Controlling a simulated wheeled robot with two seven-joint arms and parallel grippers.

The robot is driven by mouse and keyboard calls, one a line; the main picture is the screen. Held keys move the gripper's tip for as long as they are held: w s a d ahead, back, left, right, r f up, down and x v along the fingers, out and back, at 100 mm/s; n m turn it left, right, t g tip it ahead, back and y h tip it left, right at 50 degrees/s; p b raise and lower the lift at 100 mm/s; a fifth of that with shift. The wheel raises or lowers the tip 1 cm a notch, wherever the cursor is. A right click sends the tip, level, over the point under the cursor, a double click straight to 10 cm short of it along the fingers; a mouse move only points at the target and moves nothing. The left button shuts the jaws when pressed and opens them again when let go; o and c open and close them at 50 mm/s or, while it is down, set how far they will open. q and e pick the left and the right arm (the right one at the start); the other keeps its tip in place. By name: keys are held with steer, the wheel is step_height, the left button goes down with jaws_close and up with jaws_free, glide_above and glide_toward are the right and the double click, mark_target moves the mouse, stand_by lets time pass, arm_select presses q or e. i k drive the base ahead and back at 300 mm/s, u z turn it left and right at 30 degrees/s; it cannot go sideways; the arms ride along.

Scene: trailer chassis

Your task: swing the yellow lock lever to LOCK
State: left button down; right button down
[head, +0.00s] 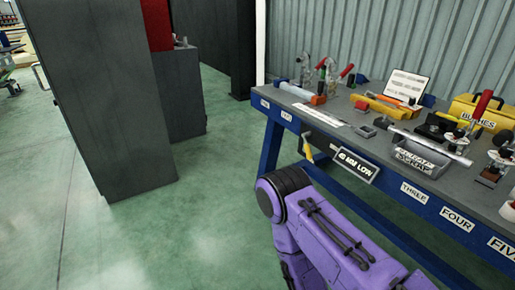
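A small yellow lever (307,147) hangs down at the front edge of the blue workbench, near its left end, beside a dark plate. It looks like the lock lever, but I cannot read any LOCK mark beside it. A tilted sign (357,165) with white lettering sits to its right on the bench front. A purple arm link of mine rises from the bottom edge in front of the bench, below the lever and apart from it in the picture. Neither of my grippers is in view.
The blue workbench (430,205) carries clamps with red handles, a yellow box marked BUSHES (484,110), a grey labelled bin (418,158) and a white sheet (406,86). Dark grey cabinets (95,90) stand at the left. The green floor between is clear.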

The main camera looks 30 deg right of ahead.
mark_target(307, 146)
steer(key=z, duration=0.15)
steer(key=i, duration=1)
steer(key=z, duration=0.65)
